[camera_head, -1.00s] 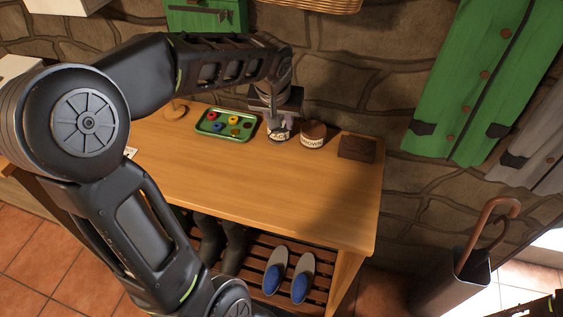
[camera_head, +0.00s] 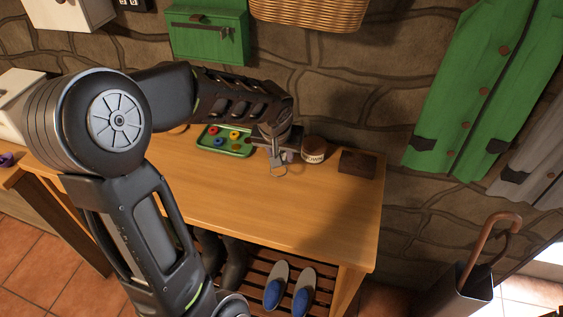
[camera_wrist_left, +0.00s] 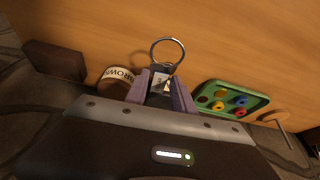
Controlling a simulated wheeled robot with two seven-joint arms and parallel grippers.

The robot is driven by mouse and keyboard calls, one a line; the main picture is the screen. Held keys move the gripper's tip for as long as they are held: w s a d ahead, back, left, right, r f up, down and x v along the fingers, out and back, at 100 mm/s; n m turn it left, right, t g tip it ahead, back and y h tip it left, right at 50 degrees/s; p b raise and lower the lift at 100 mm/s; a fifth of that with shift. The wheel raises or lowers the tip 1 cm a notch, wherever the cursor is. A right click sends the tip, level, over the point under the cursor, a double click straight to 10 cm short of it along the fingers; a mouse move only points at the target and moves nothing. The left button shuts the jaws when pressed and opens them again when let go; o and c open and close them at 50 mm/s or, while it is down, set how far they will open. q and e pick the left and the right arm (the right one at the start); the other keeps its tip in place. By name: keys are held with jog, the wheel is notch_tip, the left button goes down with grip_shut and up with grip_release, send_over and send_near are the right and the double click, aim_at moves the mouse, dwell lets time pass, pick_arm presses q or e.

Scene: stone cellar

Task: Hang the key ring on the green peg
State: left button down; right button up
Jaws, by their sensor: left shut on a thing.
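My left gripper (camera_head: 280,157) is shut on the key ring (camera_head: 278,171), a thin metal loop sticking out past the fingertips. In the left wrist view the loop (camera_wrist_left: 168,49) stands out beyond the purple-grey fingers (camera_wrist_left: 161,84), with a pale tag between them. The gripper is over the back of the wooden table, near the brown-labelled tin. I cannot make out a green peg in either view. My right gripper is not in view.
A green tray (camera_head: 224,152) with small coloured pieces and a brown-labelled tin (camera_head: 314,150) flank the gripper. A dark block (camera_head: 357,163) is further right. A green box (camera_head: 207,36) and a wicker basket (camera_head: 308,12) are above. The table front (camera_head: 250,215) is clear.

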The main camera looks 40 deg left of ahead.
pick_arm(q)
jog(key=shift+f, duration=1.8)
jog(key=shift+f, duration=0.1)
jog(key=shift+f+b, duration=0.15)
jog(key=shift+b, duration=0.25)
jog(key=c, duration=1.1)
grip_release()
jog(key=shift+o, duration=0.2)
